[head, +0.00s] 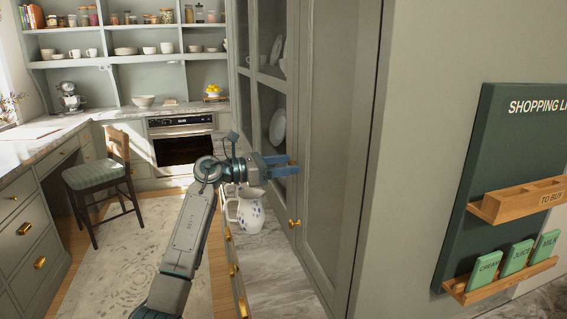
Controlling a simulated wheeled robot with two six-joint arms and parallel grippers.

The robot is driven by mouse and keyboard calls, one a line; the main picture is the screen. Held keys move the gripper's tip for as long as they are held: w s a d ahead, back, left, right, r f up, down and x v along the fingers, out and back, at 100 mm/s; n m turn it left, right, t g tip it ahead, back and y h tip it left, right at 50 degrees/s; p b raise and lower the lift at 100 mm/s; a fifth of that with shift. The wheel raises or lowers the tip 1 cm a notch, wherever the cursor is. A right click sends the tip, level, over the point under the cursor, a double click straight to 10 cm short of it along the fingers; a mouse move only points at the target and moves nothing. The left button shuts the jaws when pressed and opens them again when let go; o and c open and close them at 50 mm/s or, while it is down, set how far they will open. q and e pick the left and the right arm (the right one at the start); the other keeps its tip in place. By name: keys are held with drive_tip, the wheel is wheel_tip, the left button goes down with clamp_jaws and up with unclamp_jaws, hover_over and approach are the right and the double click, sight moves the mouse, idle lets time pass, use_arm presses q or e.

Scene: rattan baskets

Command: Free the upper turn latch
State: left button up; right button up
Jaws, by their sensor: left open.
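A tall grey-green cabinet (341,150) with glazed doors stands at the centre. The upper turn latch (294,163) is a small brass piece on the door edge, mostly hidden by my left gripper (289,165). My left gripper is open, with its blue fingertips at the upper latch, one above and one below it in the picture. I cannot tell whether they touch it. A lower brass latch or knob (295,223) sits below on the same door edge. The doors look closed. My right gripper is not in view.
A white patterned pitcher (250,210) stands on the marble counter (270,270) below my left gripper. Plates (277,127) show behind the glass. A green shopping-list board (480,180) hangs at right. A chair (100,178) stands on the left; the floor between is clear.

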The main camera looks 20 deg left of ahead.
use_arm(q)
drive_tip(key=c, duration=1)
